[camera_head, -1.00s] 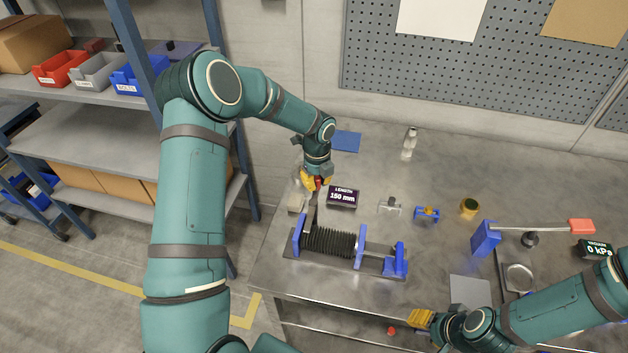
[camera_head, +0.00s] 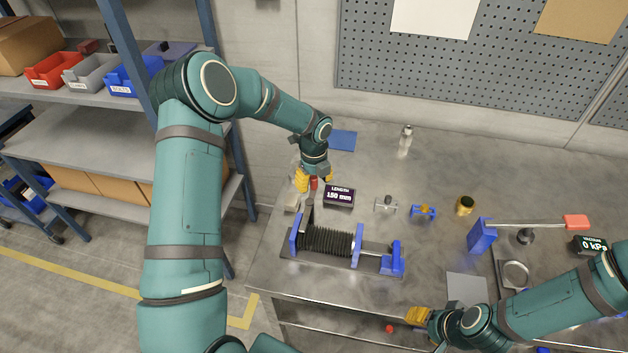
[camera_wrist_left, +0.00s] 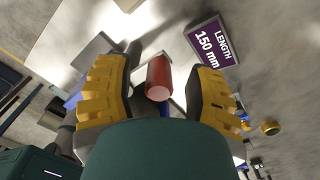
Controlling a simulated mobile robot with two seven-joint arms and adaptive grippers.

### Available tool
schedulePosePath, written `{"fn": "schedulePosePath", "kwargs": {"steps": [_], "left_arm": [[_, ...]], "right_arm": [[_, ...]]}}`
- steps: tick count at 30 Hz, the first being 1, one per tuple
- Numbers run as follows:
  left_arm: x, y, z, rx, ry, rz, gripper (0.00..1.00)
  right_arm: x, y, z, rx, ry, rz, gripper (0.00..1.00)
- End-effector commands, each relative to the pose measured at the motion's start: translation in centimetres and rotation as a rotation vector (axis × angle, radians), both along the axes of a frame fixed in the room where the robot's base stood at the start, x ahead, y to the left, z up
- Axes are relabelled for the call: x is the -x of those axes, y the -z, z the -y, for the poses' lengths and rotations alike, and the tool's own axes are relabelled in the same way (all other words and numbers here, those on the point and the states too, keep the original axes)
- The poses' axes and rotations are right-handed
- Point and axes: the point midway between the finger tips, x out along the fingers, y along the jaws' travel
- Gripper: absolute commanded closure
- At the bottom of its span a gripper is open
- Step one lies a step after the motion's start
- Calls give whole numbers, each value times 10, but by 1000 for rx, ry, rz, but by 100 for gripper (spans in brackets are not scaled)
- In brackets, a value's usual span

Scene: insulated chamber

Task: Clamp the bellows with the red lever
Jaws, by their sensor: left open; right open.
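The black ribbed bellows (camera_head: 327,241) lies between blue end plates on a dark base on the bench. The red lever (camera_head: 314,184) stands upright at the left end of that fixture, its red grip on top. My left gripper (camera_head: 314,184) is open, with its yellow fingers on either side of the red grip. In the left wrist view the red lever grip (camera_wrist_left: 158,78) sits between the open fingers, with gaps visible at both sides. My right gripper (camera_head: 417,314) is near the bench's front edge, away from the bellows.
A length display (camera_head: 339,196) reading 150 mm stands just right of the lever. Small clamps (camera_head: 423,211), a yellow cup (camera_head: 465,205) and a blue stand with a red-ended arm (camera_head: 481,236) are further right. A blue mat (camera_head: 342,140) lies behind, with clear bench around it.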

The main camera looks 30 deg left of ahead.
Motion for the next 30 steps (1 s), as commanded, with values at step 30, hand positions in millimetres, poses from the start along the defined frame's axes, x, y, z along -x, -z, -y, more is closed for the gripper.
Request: {"fn": "schedulePosePath", "kwargs": {"steps": [30], "left_arm": [[0,-120,0,0,0,0,46]], "right_arm": [[0,0,0,0,0,0,53]]}}
